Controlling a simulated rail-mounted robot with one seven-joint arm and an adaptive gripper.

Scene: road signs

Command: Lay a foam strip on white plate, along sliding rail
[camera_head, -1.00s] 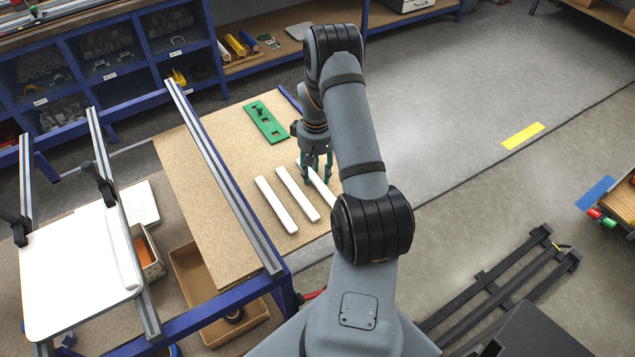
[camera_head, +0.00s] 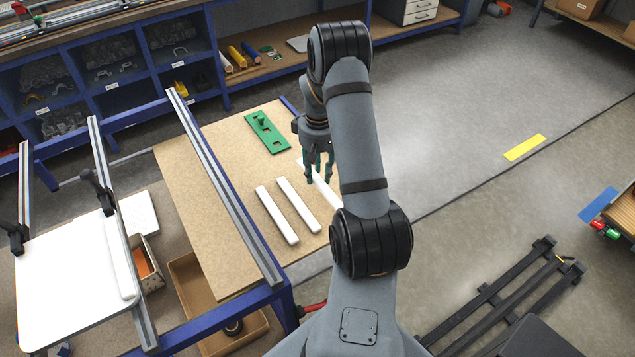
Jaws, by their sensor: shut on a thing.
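The white plate (camera_head: 68,285) lies at the lower left, held by black clamps, with one white foam strip (camera_head: 118,258) lying on it along the sliding rail (camera_head: 128,225). Two more white foam strips, a left one (camera_head: 277,215) and a right one (camera_head: 298,204), lie side by side on the wooden tabletop. My gripper (camera_head: 319,178) points down just right of them and is shut on a third foam strip (camera_head: 328,193). My arm hides the lower end of that strip. I cannot tell whether it touches the tabletop.
A green slotted board (camera_head: 266,133) lies at the tabletop's back. A cardboard box (camera_head: 190,285) and a bin (camera_head: 145,262) stand below. The tabletop's left part is clear.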

